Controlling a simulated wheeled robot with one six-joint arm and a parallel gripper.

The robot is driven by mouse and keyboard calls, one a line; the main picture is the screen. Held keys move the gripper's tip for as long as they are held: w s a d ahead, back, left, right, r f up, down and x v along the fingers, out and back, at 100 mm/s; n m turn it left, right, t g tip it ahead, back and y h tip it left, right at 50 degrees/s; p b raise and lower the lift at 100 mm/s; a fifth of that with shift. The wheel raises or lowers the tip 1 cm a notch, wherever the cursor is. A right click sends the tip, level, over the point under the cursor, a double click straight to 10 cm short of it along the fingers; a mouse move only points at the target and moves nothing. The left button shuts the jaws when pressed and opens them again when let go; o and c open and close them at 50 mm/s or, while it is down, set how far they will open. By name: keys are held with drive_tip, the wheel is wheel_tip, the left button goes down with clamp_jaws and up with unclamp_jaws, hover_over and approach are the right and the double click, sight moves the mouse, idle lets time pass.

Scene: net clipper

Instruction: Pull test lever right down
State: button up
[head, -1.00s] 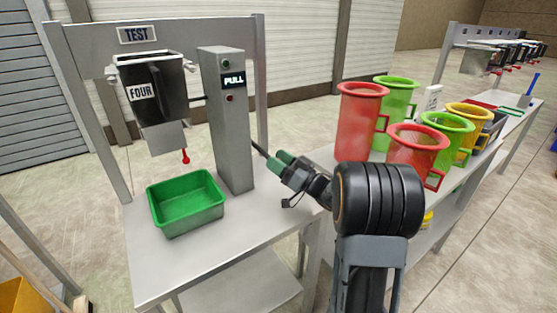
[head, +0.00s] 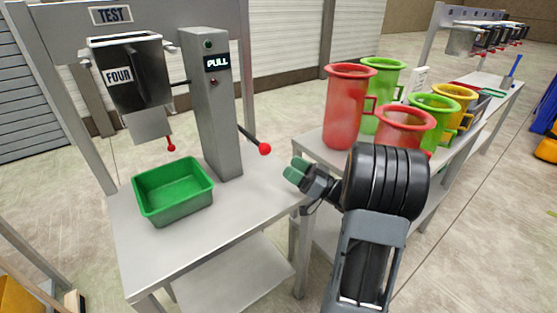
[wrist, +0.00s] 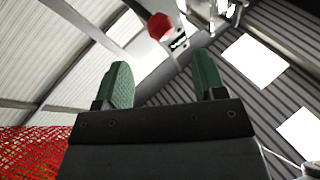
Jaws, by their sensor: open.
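The grey test post (head: 210,105) stands on the table and carries a lit "PULL" display. Its right lever (head: 252,138) is a dark rod sloping down to the right, ending in a red ball (head: 265,149). My gripper (head: 297,169) with green fingertips is open and empty, to the right of and a little below the ball, apart from it. In the wrist view the ball (wrist: 160,27) shows beyond the open fingertips (wrist: 163,82), toward the upper middle, not between the pads. The wrist view looks up at the roof.
A green bin (head: 173,190) sits on the table (head: 235,210), left of the post. Red, green and yellow jugs (head: 345,110) stand on the table to the right, behind my arm.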

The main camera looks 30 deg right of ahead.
drive_tip(key=shift+v, duration=1.95)
